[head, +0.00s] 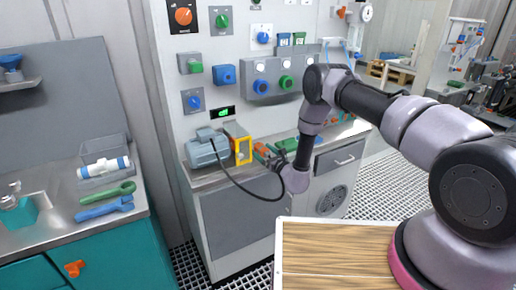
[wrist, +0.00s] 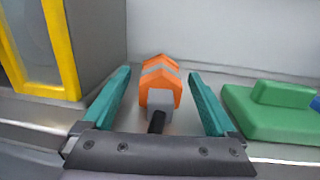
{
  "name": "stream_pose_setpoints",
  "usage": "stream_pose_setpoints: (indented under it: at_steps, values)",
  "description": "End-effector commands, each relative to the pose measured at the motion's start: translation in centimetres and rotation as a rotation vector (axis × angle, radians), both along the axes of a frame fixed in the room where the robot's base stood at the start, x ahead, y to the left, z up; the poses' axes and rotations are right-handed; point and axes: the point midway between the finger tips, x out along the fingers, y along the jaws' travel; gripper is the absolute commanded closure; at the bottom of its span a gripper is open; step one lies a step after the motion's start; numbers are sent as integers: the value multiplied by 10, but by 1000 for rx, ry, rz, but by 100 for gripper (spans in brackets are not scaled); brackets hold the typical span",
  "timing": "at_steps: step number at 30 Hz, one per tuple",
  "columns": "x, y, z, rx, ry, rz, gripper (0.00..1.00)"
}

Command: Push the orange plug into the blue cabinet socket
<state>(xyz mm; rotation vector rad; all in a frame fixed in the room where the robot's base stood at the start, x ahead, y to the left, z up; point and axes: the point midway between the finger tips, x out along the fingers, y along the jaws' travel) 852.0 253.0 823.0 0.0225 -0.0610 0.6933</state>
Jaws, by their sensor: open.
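The orange plug (wrist: 158,84), with a grey band and a dark cable end, lies on the metal counter in the wrist view. My gripper (wrist: 160,76) is open, with one teal finger on each side of the plug and visible gaps between. In the head view the plug (head: 261,150) is small and partly hidden by my gripper (head: 273,157), which is low over the counter. A blue box fitting (head: 223,75) on the upright panel looks like the blue socket, but I cannot tell for sure. No socket shows in the wrist view.
A yellow-framed grey box (wrist: 60,50) stands close left of my gripper. A green block (wrist: 270,112) lies close right. In the head view a grey-blue motor (head: 206,149) sits left of the yellow frame, and a black cable (head: 245,190) loops over the counter's front edge.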

Motion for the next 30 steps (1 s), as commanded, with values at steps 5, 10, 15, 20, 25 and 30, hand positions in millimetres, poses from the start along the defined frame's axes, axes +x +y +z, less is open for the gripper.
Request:
stream_pose_setpoints:
  at_steps: [5, 10, 15, 20, 25, 30]
  values:
    - [0, 0, 0, 0, 0, 0, 7]
    - [0, 0, 0, 1, 1, 1, 7]
    - [0, 0, 0, 0, 0, 1, 7]
    - [0, 0, 0, 0, 0, 1, 7]
    - [0, -1, 0, 0, 0, 0, 7]
    - [0, 0, 0, 0, 0, 0, 34]
